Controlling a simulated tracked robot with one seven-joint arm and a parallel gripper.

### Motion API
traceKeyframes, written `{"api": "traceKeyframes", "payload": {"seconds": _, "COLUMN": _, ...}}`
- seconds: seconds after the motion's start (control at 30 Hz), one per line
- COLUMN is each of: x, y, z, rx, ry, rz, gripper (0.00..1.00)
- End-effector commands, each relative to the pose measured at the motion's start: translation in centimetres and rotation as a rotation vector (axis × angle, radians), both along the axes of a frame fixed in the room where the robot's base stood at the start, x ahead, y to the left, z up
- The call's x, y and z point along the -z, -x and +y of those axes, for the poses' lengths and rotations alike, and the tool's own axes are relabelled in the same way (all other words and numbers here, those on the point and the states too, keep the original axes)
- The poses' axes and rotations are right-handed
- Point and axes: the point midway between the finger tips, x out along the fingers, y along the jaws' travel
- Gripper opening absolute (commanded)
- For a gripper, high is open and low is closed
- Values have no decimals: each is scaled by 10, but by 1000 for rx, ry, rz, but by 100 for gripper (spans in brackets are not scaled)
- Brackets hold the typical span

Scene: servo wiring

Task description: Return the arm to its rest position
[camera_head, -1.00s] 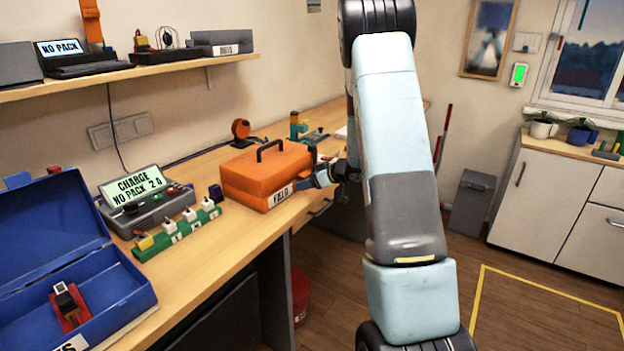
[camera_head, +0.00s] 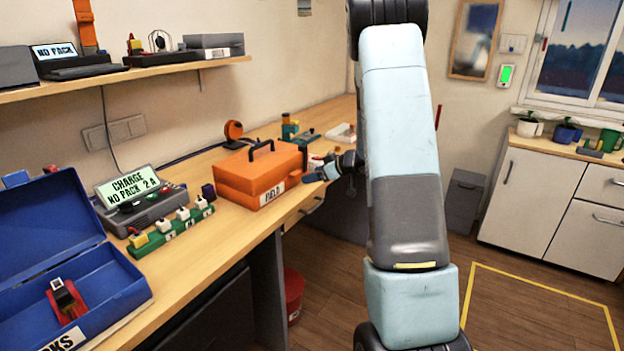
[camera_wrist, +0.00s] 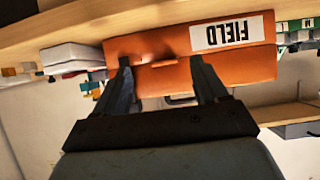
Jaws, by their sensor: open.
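My arm (camera_head: 400,130) stands upright in the right half of the head view and hides part of the room behind it. My gripper (camera_head: 322,176) shows left of the arm, beside the right end of the orange FIELD case (camera_head: 238,192). In the wrist view, my gripper's two fingers (camera_wrist: 162,85) are spread apart, with the orange FIELD case (camera_wrist: 205,68) beyond them and nothing held between them. The case sits shut on the workbench with its handle up. I cannot tell whether a finger touches it.
The workbench (camera_head: 222,258) runs along the left wall. An open blue box (camera_head: 125,278), a charger (camera_head: 150,212) and a green power strip (camera_head: 170,234) stand on it. A shelf (camera_head: 120,77) hangs above. A grey bin (camera_head: 466,200) and white cabinet (camera_head: 545,190) stand behind; floor at right is clear.

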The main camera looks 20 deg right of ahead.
Motion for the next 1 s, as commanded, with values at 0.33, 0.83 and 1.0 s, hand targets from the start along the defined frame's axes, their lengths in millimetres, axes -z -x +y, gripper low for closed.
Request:
{"api": "traceKeyframes", "payload": {"seconds": 0.33, "x": -4, "y": 3, "z": -6, "rx": 1, "ry": 0, "rz": 1, "gripper": 72}}
{"api": "traceKeyframes", "payload": {"seconds": 0.83, "x": -26, "y": 14, "z": 13, "rx": -22, "ry": -31, "rz": 33, "gripper": 72}}
{"api": "traceKeyframes", "payload": {"seconds": 1.0, "x": -67, "y": 45, "z": 53, "rx": -69, "ry": -85, "rz": 122, "gripper": 72}}
